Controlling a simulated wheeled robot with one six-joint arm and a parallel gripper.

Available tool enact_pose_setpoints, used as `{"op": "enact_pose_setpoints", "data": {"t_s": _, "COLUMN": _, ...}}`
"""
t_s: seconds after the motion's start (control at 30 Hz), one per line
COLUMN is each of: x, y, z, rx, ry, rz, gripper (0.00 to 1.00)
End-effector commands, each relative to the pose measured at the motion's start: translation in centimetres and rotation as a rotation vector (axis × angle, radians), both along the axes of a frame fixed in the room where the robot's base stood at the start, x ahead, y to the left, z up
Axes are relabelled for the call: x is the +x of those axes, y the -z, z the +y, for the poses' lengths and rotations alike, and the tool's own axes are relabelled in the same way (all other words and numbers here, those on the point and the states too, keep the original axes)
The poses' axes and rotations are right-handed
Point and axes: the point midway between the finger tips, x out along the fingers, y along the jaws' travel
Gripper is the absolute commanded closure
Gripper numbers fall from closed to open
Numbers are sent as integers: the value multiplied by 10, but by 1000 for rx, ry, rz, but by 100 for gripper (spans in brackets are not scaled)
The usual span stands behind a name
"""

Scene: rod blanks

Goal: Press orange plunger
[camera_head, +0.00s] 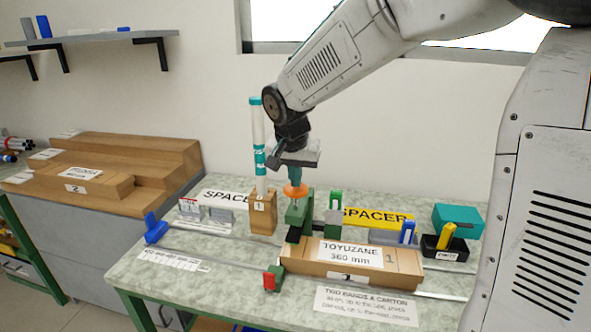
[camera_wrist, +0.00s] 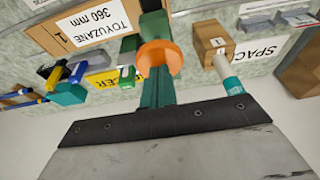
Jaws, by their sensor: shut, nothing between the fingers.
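The orange plunger (camera_head: 295,190) is a round knob on top of a green press (camera_head: 297,217) that stands at the back end of a carton (camera_head: 350,262) labelled TOYUZANE 360 mm. My gripper (camera_head: 295,181) is shut and empty, pointing down, with its green fingers right above the knob. The tips appear to meet the knob's top, but I cannot tell whether they touch. In the wrist view the orange plunger (camera_wrist: 160,60) shows around the end of my shut gripper (camera_wrist: 157,72), which hides part of it. How far the plunger is pushed down is unclear.
A clear tube with teal bands (camera_head: 258,135) stands in a wooden block (camera_head: 263,212) just left of the press. SPACER signs, a yellow one (camera_head: 378,218) among them, lie behind. A black bin (camera_head: 447,247) and a teal box (camera_head: 458,220) are at right. A blue-handled part (camera_head: 155,228) is at left.

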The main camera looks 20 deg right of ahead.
Motion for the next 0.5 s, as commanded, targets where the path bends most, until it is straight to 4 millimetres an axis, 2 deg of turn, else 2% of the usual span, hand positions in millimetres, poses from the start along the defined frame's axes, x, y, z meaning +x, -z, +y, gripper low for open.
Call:
{"op": "enact_pose_setpoints", "data": {"t_s": 0.27, "x": 0, "y": 1, "z": 0, "rx": 0, "ry": 0, "rz": 1, "gripper": 100}}
{"op": "enact_pose_setpoints", "data": {"t_s": 0.5, "x": -1, "y": 41, "z": 0, "rx": -1, "ry": 0, "rz": 4, "gripper": 100}}
